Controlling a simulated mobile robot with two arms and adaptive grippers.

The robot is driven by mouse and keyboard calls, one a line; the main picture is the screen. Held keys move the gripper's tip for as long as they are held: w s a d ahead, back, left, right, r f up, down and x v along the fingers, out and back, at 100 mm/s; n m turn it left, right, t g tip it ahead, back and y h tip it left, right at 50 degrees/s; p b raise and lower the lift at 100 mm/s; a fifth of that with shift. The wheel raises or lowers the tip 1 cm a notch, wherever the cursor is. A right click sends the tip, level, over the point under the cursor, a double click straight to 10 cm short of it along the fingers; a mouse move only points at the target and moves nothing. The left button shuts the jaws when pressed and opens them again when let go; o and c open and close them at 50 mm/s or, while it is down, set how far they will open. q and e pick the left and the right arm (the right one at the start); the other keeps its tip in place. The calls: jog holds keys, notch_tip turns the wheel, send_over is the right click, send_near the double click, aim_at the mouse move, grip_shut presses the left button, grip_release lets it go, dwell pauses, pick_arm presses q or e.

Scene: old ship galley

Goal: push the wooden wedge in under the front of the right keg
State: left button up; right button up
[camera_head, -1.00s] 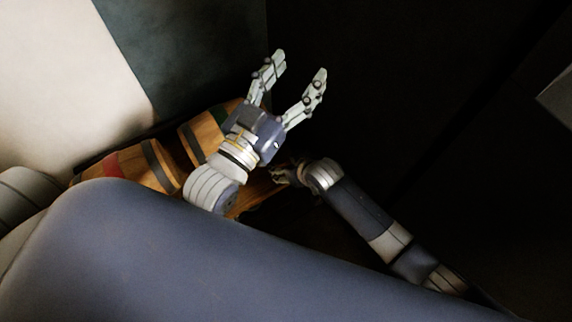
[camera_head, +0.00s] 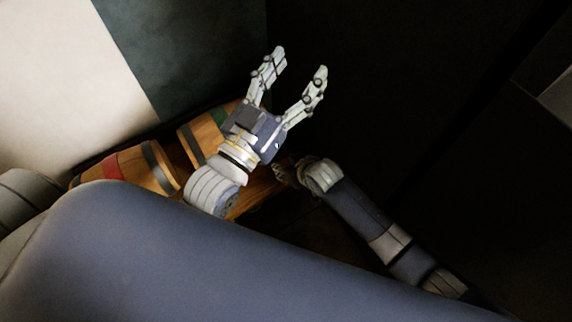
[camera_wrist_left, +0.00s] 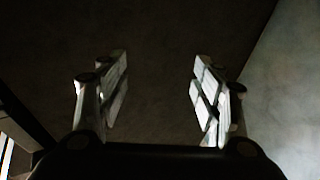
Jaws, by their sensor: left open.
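The right keg (camera_head: 203,134), wooden with dark hoops and a green band, lies partly behind my left gripper. The left keg (camera_head: 136,168), with a red band, is beside it, its lower part hidden by my own body. My left gripper (camera_head: 298,64) is open and empty, its fingers spread and pointing up, beyond the right keg. In the left wrist view its fingers (camera_wrist_left: 160,88) stand apart with nothing between them. My right gripper (camera_head: 284,174) is low, near the wood below the right keg; its jaws are too dark to judge. I cannot make out the wedge.
A wooden piece (camera_head: 257,191), perhaps part of the keg stand, shows beneath my left wrist. A pale and dark green wall (camera_head: 195,50) stands behind the kegs. The area right of the grippers is very dark. A grey edge shows at far right.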

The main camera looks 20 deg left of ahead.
aim_at(288, 161)
jog(key=shift+r+p, duration=0.25)
jog(key=shift+p, duration=0.1)
jog(key=shift+r+p, duration=0.25)
jog(key=shift+p, duration=0.05)
jog(key=shift+r+p, duration=0.3)
jog(key=shift+p, duration=0.05)
jog(key=shift+r, duration=0.25)
jog(key=shift+r+p, duration=0.45)
jog(key=shift+p, duration=0.35)
jog(key=shift+r, duration=0.25)
pick_arm(q)
jog(key=s+a+f+g+y, duration=0.1)
jog(key=s+f+g, duration=0.2)
jog(key=f, duration=0.3)
jog(key=s+a+f+g+y, duration=0.1)
jog(key=s+a+f+g, duration=0.1)
jog(key=f+g, duration=0.3)
jog(key=s+a+f+g+y+p, duration=0.1)
jog(key=s+f+g, duration=0.3)
jog(key=f, duration=0.4)
jog(key=shift+a+n+y, duration=0.3)
jog(key=shift+a+y, duration=0.1)
jog(key=shift+a, duration=0.1)
pick_arm(e)
jog(key=shift+r, duration=0.25)
